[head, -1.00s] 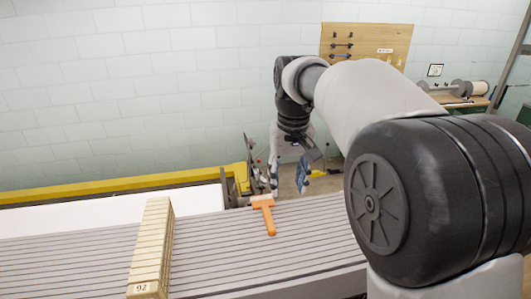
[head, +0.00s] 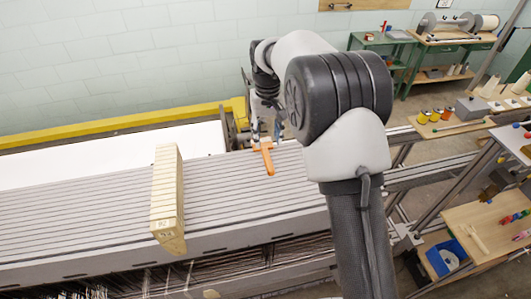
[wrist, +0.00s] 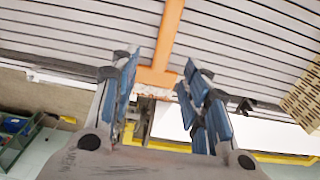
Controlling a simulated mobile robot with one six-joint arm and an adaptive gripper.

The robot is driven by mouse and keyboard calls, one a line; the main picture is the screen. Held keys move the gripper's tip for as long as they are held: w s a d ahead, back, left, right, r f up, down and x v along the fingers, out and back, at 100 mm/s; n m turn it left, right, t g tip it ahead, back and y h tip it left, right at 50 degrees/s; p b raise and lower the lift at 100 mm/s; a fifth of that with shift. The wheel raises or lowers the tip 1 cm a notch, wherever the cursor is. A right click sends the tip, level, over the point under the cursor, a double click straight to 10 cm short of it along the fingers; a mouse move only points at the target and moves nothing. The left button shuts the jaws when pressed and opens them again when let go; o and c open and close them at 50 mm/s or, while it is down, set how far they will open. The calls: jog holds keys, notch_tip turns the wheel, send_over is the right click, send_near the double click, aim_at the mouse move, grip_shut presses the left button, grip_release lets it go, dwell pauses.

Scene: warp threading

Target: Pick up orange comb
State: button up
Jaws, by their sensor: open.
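The orange comb (head: 267,160) lies on the grey slatted surface (head: 225,180) near its far edge, its handle pointing toward the front. In the wrist view the comb (wrist: 166,45) runs from the top edge down to a wider head (wrist: 156,77) between the fingers. My gripper (wrist: 156,100) is open, with blue-padded fingers apart on either side of the comb's head. In the head view my gripper (head: 267,138) is just behind the comb at the far edge, partly hidden by my arm. I cannot tell whether the fingers touch the comb.
A yellow rail (head: 110,127) runs behind the white sheet (head: 120,150). Benches with spools (head: 462,30) stand at the right. The slats between the block stack and comb are clear.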

aim_at(267, 156)
jog(key=shift+f, duration=0.75)
jog(key=f, duration=0.1)
jog(key=s+f, duration=0.1)
jog(key=f, duration=0.1)
jog(key=f+p, duration=0.1)
jog(key=shift+s+f, duration=0.25)
jog(key=shift+f, duration=0.1)
jog(key=shift+w+f, duration=0.1)
jog(key=shift+f, duration=0.25)
jog(key=shift+c, duration=0.4)
grip_shut()
